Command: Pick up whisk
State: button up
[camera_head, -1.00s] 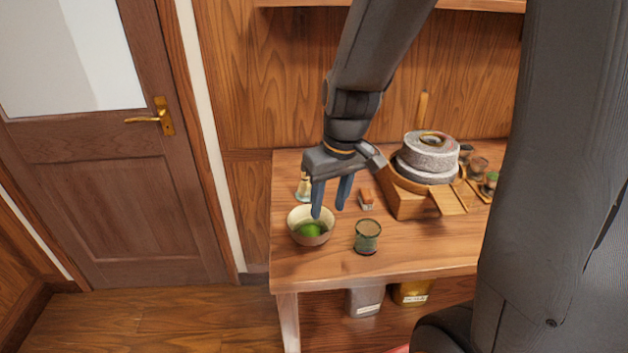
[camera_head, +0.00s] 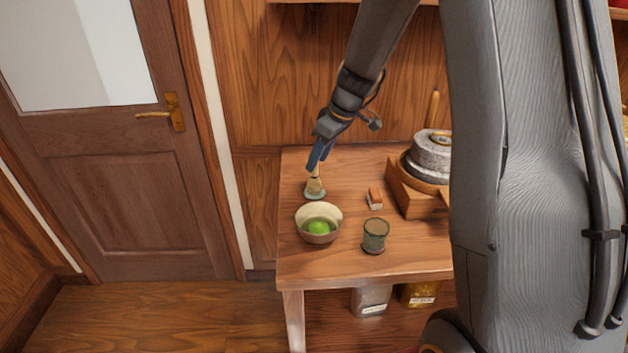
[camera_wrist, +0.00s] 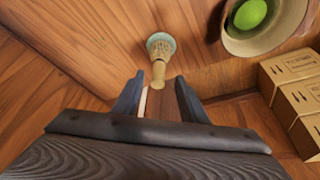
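The whisk (camera_head: 314,186) is pale, with a slim handle, and stands upright on a small teal holder (camera_head: 316,196) near the table's back left corner. In the wrist view the whisk (camera_wrist: 158,66) and the teal holder (camera_wrist: 160,38) lie straight ahead, with the handle end pointing between my fingers. My gripper (camera_head: 318,158) is just above the whisk in the head view. In the wrist view my gripper (camera_wrist: 158,98) has its two blue fingers spread apart, one on each side of the handle end. I cannot tell whether either finger touches it.
A bowl (camera_head: 304,226) with green contents stands just in front of the whisk. A stone mill (camera_head: 431,152) on a wooden base stands further right. Boxes (camera_wrist: 290,82) show in the wrist view.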

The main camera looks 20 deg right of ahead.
aim_at(314, 176)
jog(key=shift+p+x, duration=0.8)
jog(key=shift+x, duration=1.35)
jog(key=shift+w+d, duration=0.1)
jog(key=shift+d, duration=0.1)
grip_shut()
